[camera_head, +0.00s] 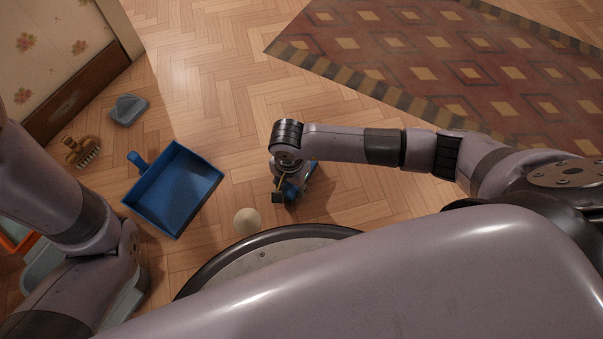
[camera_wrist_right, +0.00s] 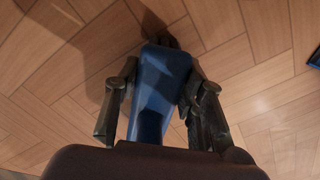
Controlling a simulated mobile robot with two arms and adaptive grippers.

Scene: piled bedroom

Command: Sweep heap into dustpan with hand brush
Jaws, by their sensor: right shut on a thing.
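My right gripper (camera_head: 284,190) is shut on a blue hand brush (camera_wrist_right: 155,90), gripping its handle between the two fingers. A dark end, perhaps bristles, shows beyond the handle in the right wrist view. In the head view the brush (camera_head: 296,188) is mostly hidden by the gripper, low over the floor. The blue dustpan (camera_head: 172,188) lies on the floor to the left, its handle at its upper left. A pale, rounded beige heap (camera_head: 247,222) sits between dustpan and brush, apart from both, close to my base. My left arm enters from the left; its gripper does not show.
A wooden brush (camera_head: 82,151) and a small grey object (camera_head: 128,109) lie near the wall at upper left. An orange container (camera_head: 14,236) and a grey tub (camera_head: 42,268) are partly behind my left arm. A patterned rug (camera_head: 420,60) covers the upper right. The upper middle floor is clear.

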